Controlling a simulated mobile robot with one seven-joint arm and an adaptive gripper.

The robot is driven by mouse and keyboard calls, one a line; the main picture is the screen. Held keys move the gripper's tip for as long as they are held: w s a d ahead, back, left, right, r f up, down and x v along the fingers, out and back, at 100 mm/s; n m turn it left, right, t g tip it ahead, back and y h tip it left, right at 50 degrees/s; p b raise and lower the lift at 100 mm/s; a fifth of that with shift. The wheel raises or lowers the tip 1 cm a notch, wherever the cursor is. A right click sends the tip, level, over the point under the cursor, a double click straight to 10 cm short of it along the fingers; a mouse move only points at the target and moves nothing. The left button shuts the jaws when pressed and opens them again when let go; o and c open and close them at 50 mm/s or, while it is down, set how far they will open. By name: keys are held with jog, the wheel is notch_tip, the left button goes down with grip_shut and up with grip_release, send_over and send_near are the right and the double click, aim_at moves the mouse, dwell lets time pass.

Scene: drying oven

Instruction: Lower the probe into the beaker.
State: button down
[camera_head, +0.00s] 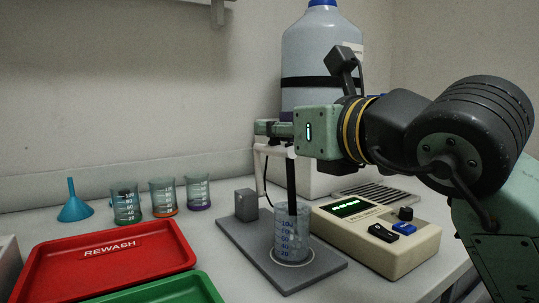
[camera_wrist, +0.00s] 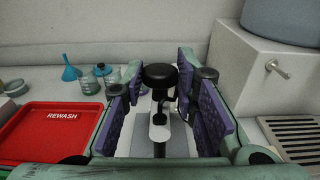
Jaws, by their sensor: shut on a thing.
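The black probe (camera_head: 291,182) hangs upright, its lower end at the rim of the clear graduated beaker (camera_head: 291,246); I cannot tell how far inside it is. The beaker stands on a grey stand base (camera_head: 240,240). My gripper (camera_head: 275,128) is at the top of the probe, shut on it. In the wrist view the probe's round black head (camera_wrist: 160,75) lies between the purple finger pads of my gripper (camera_wrist: 160,100). A white holder arm (camera_head: 272,149) is beside the probe. The beaker is hidden in the wrist view.
A beige meter (camera_head: 375,235) with a lit green display is right of the stand. Several small beakers (camera_head: 163,196) and a blue funnel (camera_head: 75,205) stand at the back left. A red REWASH tray (camera_head: 105,262) and a green tray (camera_head: 165,292) lie front left. A large bottle (camera_head: 320,50) stands behind.

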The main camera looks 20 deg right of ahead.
jog(key=shift+s+d+f+t+b, duration=0.15)
jog(key=shift+s+f+t+b, duration=0.6)
jog(key=shift+b, duration=0.65)
jog(key=c, duration=1.3)
grip_release()
jog(key=shift+s, duration=0.1)
jog(key=s, duration=0.4)
jog(key=s+d, duration=0.1)
jog(key=s, duration=0.3)
jog(key=s+d, duration=0.1)
jog(key=s, duration=0.2)
jog(key=shift+s+d+f, duration=0.15)
jog(key=shift+s+f, duration=0.2)
jog(key=shift+s, duration=0.05)
jog(key=shift+s, duration=0.1)
